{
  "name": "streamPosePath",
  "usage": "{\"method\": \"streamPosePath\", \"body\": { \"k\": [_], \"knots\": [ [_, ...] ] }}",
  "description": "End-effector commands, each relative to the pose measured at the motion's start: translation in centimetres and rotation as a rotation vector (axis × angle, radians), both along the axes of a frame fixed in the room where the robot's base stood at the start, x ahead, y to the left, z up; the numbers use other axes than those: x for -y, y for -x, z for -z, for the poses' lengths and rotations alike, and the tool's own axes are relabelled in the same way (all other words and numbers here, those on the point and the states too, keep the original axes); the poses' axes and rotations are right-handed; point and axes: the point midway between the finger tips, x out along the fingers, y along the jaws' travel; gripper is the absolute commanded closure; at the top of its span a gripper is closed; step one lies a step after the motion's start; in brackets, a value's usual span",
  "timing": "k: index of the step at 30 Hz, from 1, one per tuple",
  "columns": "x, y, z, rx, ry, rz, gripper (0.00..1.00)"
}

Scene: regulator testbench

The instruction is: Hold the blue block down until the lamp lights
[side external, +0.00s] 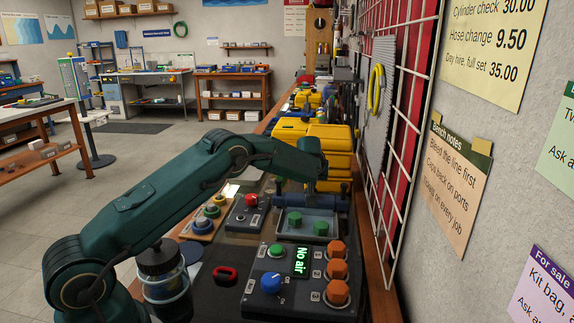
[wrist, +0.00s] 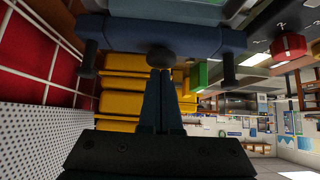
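My gripper (side external: 311,184) points down behind the control panel (side external: 256,300), over a dark blue bar-shaped block (side external: 287,201). In the wrist view my gripper's two fingers (wrist: 161,75) are together with nothing visible between them. Their tips lie close to a dark round knob (wrist: 160,54) at the middle of the blue bar (wrist: 200,38); I cannot tell whether they touch it. The panel's small display (side external: 302,262) glows green and reads "No air". The panel also carries a green dome (side external: 276,250), a blue knob (side external: 271,283) and orange hexagonal knobs (side external: 337,291).
A grey tray (side external: 289,234) with green caps sits in front of the bar. Yellow cases (side external: 330,140) stand behind it, and a white wire grid (side external: 405,130) rises on the right. A red-button box (side external: 246,215) and a red ring (side external: 225,275) are to the left.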

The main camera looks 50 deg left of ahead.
Motion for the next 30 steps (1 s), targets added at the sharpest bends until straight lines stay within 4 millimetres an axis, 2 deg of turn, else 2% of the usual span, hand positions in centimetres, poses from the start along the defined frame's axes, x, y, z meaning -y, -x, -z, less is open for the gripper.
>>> {"method": "streamPosePath", "body": {
  "k": [16,30],
  "knots": [
    [-0.1,0.1,0.0,-0.004,0.001,-0.004,1.00],
    [-0.1,0.0,-3.5,0.000,-0.001,-0.002,1.00]
  ]
}}
